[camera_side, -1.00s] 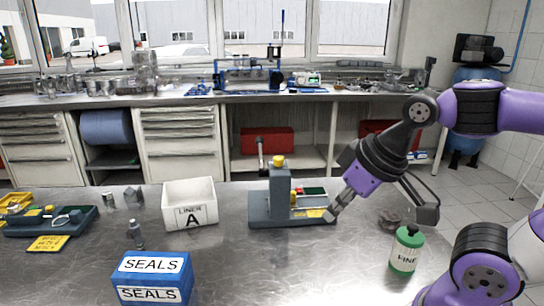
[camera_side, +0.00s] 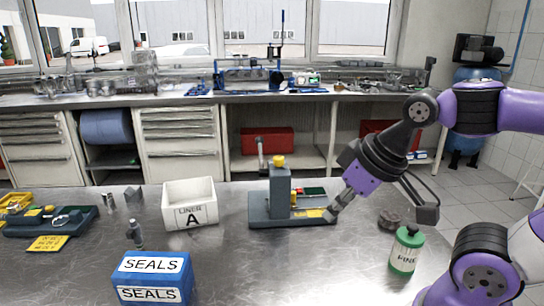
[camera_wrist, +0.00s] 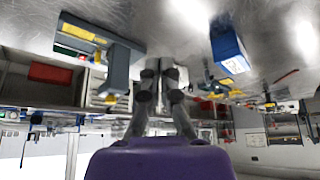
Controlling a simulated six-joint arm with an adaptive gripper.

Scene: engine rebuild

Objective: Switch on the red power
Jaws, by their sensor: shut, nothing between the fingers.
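A grey bench unit (camera_side: 263,214) with an upright column and a yellow knob on top stands at mid-table. Behind its column are a small red part (camera_side: 298,191) and a green part; I cannot tell whether the red part is the power switch or what state it is in. In the wrist view the unit (camera_wrist: 118,68) is at upper left, with small red and green parts beside its yellow label. My gripper (camera_side: 330,215) is shut and empty, its tip low by the unit's right end. Whether it touches the unit is unclear. Its fingers also show in the wrist view (camera_wrist: 161,66).
A white bin marked LINER A (camera_side: 172,213) stands left of the unit. A blue SEALS box (camera_side: 152,270) is at the front, and a green bottle (camera_side: 405,255) is right of my gripper. A tray of tools (camera_side: 50,222) is at far left. The front middle is clear.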

